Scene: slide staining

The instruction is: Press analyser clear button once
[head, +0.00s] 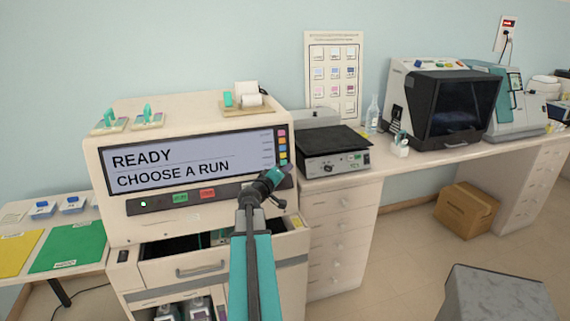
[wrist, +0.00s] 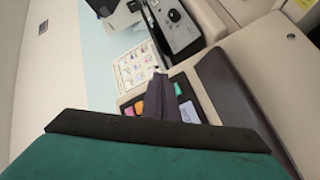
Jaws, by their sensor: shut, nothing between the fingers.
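The analyser (head: 200,130) is a large cream machine at the left. Its screen (head: 180,160) reads "READY" and "CHOOSE A RUN". A green button (head: 180,198) and a red button (head: 207,194) sit on the dark strip below the screen. A column of small coloured buttons (head: 282,144) runs down the screen's right side; their labels are too small to read, so I cannot tell which is clear. My gripper (head: 283,173) is shut and empty, at the lower end of that column. In the wrist view its dark fingers (wrist: 164,90) are beside pink and orange buttons (wrist: 134,107); I cannot tell whether they touch.
A dark-topped instrument (head: 335,160) stands on the bench just right of the analyser. An open drawer (head: 200,262) juts out below the screen, under my arm.

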